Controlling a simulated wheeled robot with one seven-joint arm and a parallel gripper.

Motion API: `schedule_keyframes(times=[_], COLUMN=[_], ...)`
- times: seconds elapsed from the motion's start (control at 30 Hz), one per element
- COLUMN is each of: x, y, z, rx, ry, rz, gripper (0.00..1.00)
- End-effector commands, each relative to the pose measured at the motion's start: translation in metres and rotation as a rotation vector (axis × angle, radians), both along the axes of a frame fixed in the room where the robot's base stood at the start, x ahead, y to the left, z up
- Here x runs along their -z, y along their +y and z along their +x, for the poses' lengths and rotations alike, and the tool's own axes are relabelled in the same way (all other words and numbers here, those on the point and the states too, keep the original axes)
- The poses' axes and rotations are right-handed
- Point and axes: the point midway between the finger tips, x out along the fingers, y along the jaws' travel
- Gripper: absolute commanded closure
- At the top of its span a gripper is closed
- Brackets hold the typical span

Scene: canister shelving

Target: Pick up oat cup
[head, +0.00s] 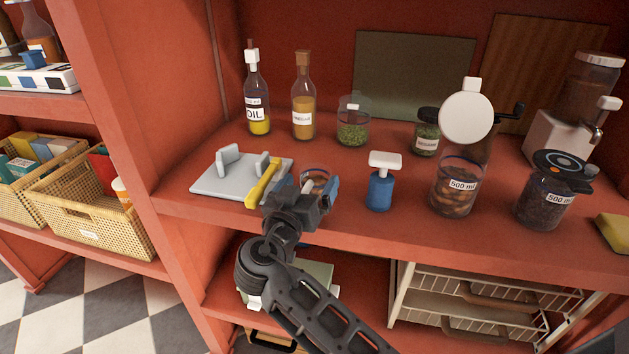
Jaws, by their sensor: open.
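A small clear cup (318,175) with a brownish rim stands on the red shelf, partly hidden by my gripper. It looks like the oat cup, but its contents cannot be made out. My gripper (308,185) is open, its blue-tipped fingers apart at the shelf's front edge. The fingers appear on either side of the cup in the picture. Whether they touch it cannot be told. The cup's lower part is hidden behind the gripper body.
A grey board (212,178) with a yellow-handled tool (263,183) lies close left of my gripper. An oil bottle (257,100) and a green-filled jar (353,125) stand behind.

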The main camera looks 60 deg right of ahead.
Motion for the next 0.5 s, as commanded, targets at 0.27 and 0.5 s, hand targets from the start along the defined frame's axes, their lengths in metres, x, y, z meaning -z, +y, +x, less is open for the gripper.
schedule_keyframes(times=[0.27,0.5], x=[0.0002,0.0002], y=[0.0003,0.0004], z=[-0.0001,-0.0002], rx=[0.0,0.0], ry=[0.0,0.0], rz=[0.0,0.0], gripper=[0.19,0.42])
